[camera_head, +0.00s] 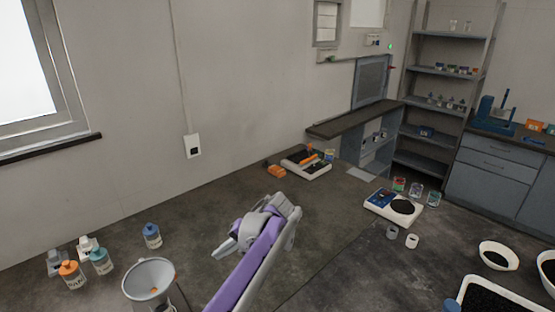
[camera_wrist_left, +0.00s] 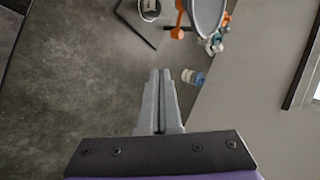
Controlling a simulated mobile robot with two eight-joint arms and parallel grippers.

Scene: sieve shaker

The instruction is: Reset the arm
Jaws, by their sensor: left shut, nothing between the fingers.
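My left arm (camera_head: 255,255), purple and grey, reaches up from the bottom of the head view over the dark bench. Its gripper (camera_head: 220,252) points to the lower left and holds nothing. In the left wrist view the two grey fingers (camera_wrist_left: 160,75) lie side by side, shut, above the bare bench top. A blue-capped bottle (camera_wrist_left: 193,77) is just right of the fingertips in that view, apart from them. My right gripper is in neither view.
A grey funnel (camera_head: 149,278) stands left of my arm. Several capped bottles, including an orange-capped one (camera_head: 72,274) and a blue-capped one (camera_head: 152,236), stand near the wall. A white balance (camera_head: 393,206) and white bowls (camera_head: 498,255) are at right.

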